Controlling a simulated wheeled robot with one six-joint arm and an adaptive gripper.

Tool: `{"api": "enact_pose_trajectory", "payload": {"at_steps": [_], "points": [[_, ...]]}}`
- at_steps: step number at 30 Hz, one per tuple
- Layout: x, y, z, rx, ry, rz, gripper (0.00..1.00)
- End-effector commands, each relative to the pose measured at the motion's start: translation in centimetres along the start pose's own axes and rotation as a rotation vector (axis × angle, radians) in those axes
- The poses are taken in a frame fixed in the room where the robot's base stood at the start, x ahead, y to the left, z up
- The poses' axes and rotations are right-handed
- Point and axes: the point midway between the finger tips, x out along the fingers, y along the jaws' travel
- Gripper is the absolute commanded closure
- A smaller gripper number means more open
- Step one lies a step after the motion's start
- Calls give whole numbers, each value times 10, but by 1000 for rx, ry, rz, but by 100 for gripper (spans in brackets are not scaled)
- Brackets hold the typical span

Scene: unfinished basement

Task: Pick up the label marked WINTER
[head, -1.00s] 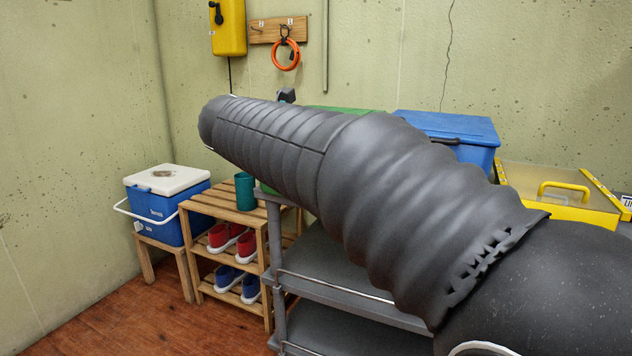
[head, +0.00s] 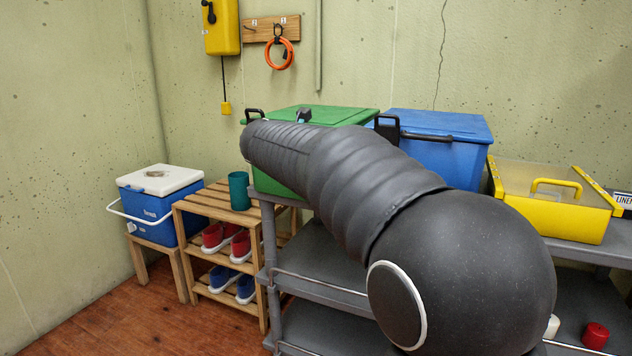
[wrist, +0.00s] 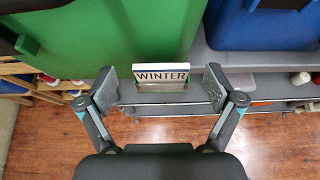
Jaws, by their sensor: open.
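The WINTER label (wrist: 161,77) is a small white-edged plate with dark lettering.
The green bin (head: 335,115) and blue bin (head: 440,150) stand on the grey cart (head: 330,260). A yellow box (head: 556,215) is to their right. The slatted shoe rack (head: 208,203) holds a teal cup (head: 239,191). A blue cooler (head: 150,212) stands left.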

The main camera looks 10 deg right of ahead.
Motion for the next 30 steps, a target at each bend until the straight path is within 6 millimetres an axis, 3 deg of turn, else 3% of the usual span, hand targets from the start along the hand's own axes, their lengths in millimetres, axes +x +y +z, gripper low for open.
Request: {"api": "enact_pose_trajectory", "payload": {"at_steps": [5,12,18,19,30], "points": [[23,0,-1,-1,1,-2,8],[25,0,0,0,1,0,8],[25,0,0,0,1,0,58],[25,0,0,0,1,0,63],[24,0,0,0,1,0,63]]}}
